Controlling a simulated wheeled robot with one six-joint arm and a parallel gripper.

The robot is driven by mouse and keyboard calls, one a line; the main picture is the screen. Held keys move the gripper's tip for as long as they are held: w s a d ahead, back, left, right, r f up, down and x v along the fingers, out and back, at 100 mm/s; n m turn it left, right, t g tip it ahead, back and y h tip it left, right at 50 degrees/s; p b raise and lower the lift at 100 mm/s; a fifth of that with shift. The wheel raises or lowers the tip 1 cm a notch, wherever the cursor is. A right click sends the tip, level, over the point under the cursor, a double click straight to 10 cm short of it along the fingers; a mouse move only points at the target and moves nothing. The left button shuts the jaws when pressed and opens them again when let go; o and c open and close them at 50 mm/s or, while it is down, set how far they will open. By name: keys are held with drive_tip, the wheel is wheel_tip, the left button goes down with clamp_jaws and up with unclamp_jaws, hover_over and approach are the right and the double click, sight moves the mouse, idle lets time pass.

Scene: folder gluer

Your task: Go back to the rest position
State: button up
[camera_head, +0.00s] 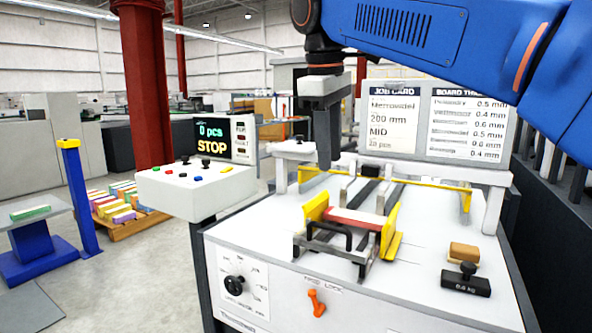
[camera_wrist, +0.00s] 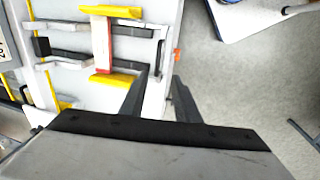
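My gripper (camera_head: 325,150) hangs below my blue arm, above the white machine table (camera_head: 270,245). In the wrist view, its two dark fingers (camera_wrist: 160,95) are apart with nothing between them, over the table's edge and the floor. The feeder with yellow side plates and a red bar (camera_head: 352,219) sits on the table, apart from the gripper; it also shows in the wrist view (camera_wrist: 103,45). An orange trip lock lever (camera_head: 316,302) and a black dial (camera_head: 234,286) are on the front panel.
A control box (camera_head: 190,190) with a screen reading "0 pcs STOP" (camera_head: 212,138) stands at the left. A black 0.4 kg weight (camera_head: 466,280) and a tan block (camera_head: 464,252) sit at the table's right. Job cards (camera_head: 390,120) stand behind.

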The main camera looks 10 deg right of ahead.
drive_tip(key=s+d+f+m+t, duration=0.1)
drive_tip(key=s+d+f+m, duration=0.2)
drive_tip(key=f, duration=0.9)
drive_tip(key=s+d+f+m+t, duration=0.1)
drive_tip(key=s+d+f+m, duration=0.3)
drive_tip(key=s+d+f, duration=0.3)
drive_tip(key=s+d+f+m+t+y, duration=0.1)
drive_tip(key=s+d+f+m, duration=0.2)
drive_tip(key=s+f, duration=0.6)
wheel_tip(320, 180, down, 9)
drive_tip(key=shift+s+d+m, duration=0.15)
drive_tip(key=shift+d+m, duration=0.15)
drive_tip(key=shift+d, duration=0.95)
